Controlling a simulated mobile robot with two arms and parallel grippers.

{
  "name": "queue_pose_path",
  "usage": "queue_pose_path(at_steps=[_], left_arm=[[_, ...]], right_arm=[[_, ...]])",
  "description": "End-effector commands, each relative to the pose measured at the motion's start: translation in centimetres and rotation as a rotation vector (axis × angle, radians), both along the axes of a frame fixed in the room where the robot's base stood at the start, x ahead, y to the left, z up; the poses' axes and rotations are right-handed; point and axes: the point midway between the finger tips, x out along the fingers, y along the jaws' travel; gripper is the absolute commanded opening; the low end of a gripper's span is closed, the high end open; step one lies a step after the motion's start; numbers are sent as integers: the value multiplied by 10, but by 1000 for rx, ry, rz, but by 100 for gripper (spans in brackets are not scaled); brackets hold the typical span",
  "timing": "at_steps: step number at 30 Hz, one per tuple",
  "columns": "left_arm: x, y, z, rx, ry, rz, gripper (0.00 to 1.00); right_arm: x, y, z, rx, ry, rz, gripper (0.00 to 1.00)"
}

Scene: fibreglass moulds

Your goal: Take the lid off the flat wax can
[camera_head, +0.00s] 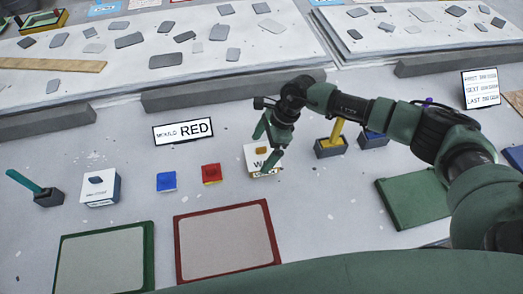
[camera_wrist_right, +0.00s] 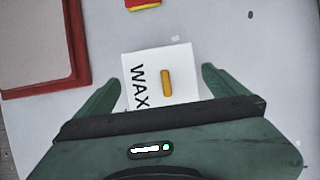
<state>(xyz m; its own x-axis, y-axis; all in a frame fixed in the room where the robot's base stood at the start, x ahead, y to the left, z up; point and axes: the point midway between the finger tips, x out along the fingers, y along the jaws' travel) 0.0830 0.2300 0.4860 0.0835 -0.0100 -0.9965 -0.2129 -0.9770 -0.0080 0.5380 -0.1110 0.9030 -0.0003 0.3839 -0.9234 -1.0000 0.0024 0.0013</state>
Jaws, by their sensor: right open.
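The flat wax can (camera_head: 252,160) stands on the grey table, a square white box with a lid. In the right wrist view the white lid (camera_wrist_right: 183,61) carries the word WAX and an orange bar-shaped handle (camera_wrist_right: 166,83). My right gripper (camera_head: 266,148) is over the can, and it also shows in the right wrist view (camera_wrist_right: 163,78). Its fingers are spread, one to each side of the handle, with nothing between them gripped. I cannot tell the exact height of the fingertips above the lid. My left gripper is not in view.
A blue block (camera_head: 166,181) and a red block (camera_head: 211,173) lie left of the can. A red-framed panel (camera_head: 225,243) is in front. A black holder with a yellow handle (camera_head: 331,147) stands right.

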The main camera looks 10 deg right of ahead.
Motion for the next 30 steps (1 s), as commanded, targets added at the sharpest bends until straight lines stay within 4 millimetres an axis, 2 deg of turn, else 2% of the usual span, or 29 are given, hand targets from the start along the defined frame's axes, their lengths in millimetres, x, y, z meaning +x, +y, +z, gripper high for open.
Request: queue_pose_path(at_steps=[8, 9, 14, 23, 30], left_arm=[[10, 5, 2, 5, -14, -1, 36], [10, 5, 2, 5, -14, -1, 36], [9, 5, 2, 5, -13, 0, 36], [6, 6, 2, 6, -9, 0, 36], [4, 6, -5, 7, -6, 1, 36]], right_arm=[[0, 2, -7, -1, 0, 0, 100], [0, 2, -7, -1, 0, -1, 97], [0, 2, -7, -1, 0, -1, 53], [0, 2, -5, 0, -1, -1, 52], [1, 2, 13, 1, -3, 0, 52]])
